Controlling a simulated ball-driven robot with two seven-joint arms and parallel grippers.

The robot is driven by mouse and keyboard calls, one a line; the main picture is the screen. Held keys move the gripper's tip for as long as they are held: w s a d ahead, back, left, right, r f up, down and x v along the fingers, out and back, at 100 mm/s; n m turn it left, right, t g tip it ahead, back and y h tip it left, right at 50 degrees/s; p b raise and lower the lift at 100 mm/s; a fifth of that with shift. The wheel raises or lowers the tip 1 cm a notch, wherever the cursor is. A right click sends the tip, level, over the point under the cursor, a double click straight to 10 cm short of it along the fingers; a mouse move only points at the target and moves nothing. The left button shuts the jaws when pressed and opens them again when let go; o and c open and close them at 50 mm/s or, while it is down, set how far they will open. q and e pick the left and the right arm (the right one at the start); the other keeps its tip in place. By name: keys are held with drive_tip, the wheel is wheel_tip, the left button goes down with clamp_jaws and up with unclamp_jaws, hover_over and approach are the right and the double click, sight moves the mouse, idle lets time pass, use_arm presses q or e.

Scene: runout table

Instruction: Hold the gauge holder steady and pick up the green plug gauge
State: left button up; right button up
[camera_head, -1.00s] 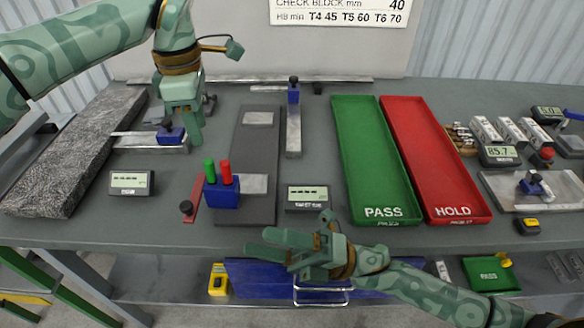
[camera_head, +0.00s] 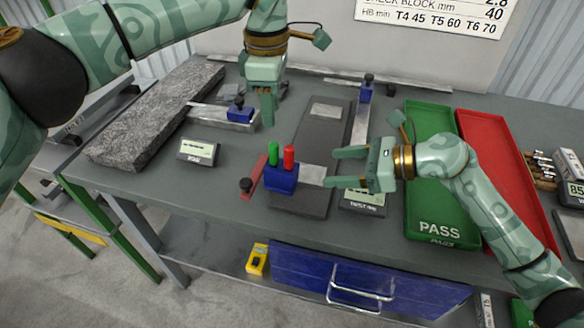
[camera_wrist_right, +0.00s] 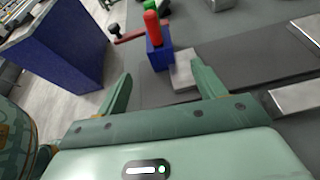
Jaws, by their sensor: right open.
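The blue gauge holder (camera_head: 281,180) stands near the front of the dark plate, with the green plug gauge (camera_head: 274,152) upright on its left and the red plug gauge (camera_head: 289,156) upright on its right. In the right wrist view the holder (camera_wrist_right: 158,54) and red gauge (camera_wrist_right: 153,27) are ahead, and the green gauge (camera_wrist_right: 150,4) is cut off at the top edge. My right gripper (camera_head: 342,166) is open and empty, right of the holder and apart from it. My left gripper (camera_head: 268,112) hangs behind the holder, pointing down; its finger gap does not show clearly.
The dark plate (camera_head: 318,140) lies under the work area. A red-handled piece with a black knob (camera_head: 247,186) is left of the holder. A display unit (camera_head: 198,151) stands left, another (camera_head: 362,200) below my right gripper. The green PASS tray (camera_head: 430,180) is at right.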

sight(293, 170)
drive_tip(key=x, duration=1.3)
drive_tip(key=shift+a, duration=0.45)
